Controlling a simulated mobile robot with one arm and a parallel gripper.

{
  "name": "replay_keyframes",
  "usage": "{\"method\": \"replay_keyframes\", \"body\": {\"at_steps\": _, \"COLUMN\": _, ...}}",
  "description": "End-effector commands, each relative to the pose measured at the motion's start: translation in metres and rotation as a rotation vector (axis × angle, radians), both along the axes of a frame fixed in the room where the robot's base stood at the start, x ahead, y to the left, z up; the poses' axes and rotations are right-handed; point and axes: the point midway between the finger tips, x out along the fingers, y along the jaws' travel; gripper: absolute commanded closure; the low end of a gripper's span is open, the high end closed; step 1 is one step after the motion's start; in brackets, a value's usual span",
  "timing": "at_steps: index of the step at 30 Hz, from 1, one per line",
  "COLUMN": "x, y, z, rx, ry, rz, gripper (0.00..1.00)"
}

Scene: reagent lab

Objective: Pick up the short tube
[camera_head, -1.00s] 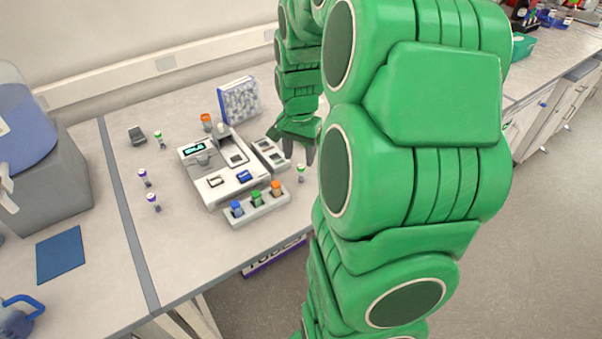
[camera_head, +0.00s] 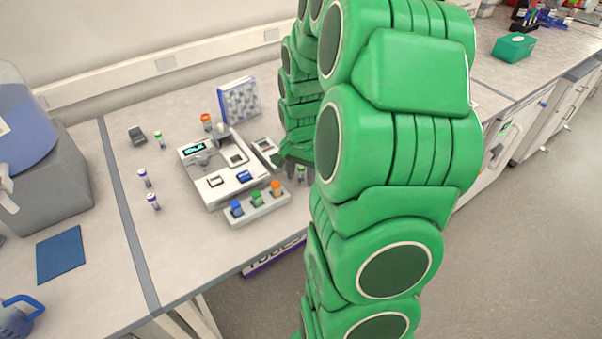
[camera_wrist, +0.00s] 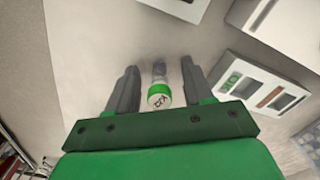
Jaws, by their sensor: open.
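A short tube with a green cap stands on the bench at the right of the white device; it shows small in the head view (camera_head: 301,174), partly hidden by my arm. In the wrist view, the short tube (camera_wrist: 159,94) has its green-rimmed, marked white cap end toward the camera. My gripper (camera_wrist: 160,70) is open, with one dark finger on each side of the tube. Gaps show between the tube and both fingers. In the head view my gripper (camera_head: 290,169) is mostly covered by the green arm, just left of the tube.
The white device (camera_head: 225,170) and a rack with blue, green and orange caps (camera_head: 258,205) stand left of my gripper. A slotted grey block (camera_head: 265,150) is close behind. Purple-capped tubes (camera_head: 144,178), another green-capped tube (camera_head: 159,139) and an orange-capped tube (camera_head: 206,121) stand farther left.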

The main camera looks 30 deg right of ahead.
Motion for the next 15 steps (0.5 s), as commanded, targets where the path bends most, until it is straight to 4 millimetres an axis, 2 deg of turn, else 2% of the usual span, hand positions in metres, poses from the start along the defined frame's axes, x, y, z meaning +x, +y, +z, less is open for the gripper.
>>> {"method": "replay_keyframes", "body": {"at_steps": 1, "x": -0.0001, "y": 0.0001, "z": 0.0001, "rx": 0.000, "ry": 0.000, "rz": 0.000, "gripper": 0.50}}
{"method": "replay_keyframes", "body": {"at_steps": 11, "x": -0.0002, "y": 0.0001, "z": 0.0003, "rx": 0.000, "ry": 0.000, "rz": 0.000, "gripper": 1.00}}
{"method": "replay_keyframes", "body": {"at_steps": 15, "x": -0.0002, "y": 0.0002, "z": 0.0003, "rx": 0.000, "ry": 0.000, "rz": 0.000, "gripper": 1.00}}
